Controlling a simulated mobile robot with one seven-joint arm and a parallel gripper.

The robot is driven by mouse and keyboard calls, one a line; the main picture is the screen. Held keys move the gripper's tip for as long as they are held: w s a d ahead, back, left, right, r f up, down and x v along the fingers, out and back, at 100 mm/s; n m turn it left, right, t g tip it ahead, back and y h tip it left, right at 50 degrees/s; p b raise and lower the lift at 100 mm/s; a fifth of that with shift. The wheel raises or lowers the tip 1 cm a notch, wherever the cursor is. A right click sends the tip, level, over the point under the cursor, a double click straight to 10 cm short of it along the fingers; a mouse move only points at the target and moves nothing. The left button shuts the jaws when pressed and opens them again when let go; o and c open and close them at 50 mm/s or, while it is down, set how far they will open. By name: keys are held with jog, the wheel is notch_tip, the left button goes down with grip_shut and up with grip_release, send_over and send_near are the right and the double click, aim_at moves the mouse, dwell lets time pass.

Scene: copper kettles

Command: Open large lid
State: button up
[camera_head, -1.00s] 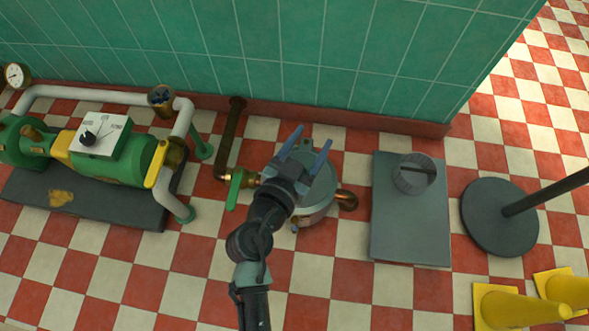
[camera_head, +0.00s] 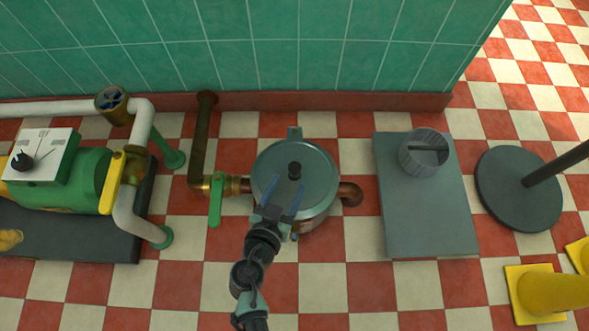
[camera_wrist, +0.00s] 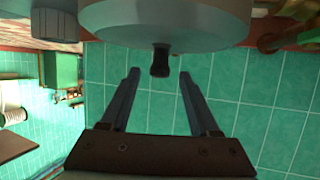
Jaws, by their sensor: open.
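The large lid (camera_head: 275,165) is a round grey-metal disc closed on top of the kettle (camera_head: 318,219). A dark knob (camera_head: 294,170) stands at its middle. A small hinge-like tab (camera_head: 294,133) sits at the wall side of the lid. My gripper (camera_head: 283,190) is open, over the front part of the lid, with its two blue-grey fingers pointing toward the knob. In the wrist view the picture looks upside down: the lid (camera_wrist: 165,35) fills the top, and its knob (camera_wrist: 160,60) is ahead of my open fingers (camera_wrist: 158,72), roughly centred between them. Nothing is between the fingertips.
A pipe with a green valve handle (camera_head: 215,200) joins the kettle's left side. A copper elbow (camera_head: 350,194) is at its right. A grey slab (camera_head: 430,220) with a small metal pot (camera_head: 423,153) stands further right. The tiled wall (camera_head: 320,50) rises behind.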

aim_at(292, 175)
jog(key=b+x, duration=0.1)
jog(key=x, duration=0.5)
jog(key=shift+w+d+f+b, duration=0.1)
jog(key=shift+w+f+b, duration=0.05)
jog(key=shift+w+b, duration=0.25)
jog(key=shift+s, duration=0.1)
grip_shut()
dwell(0.9)
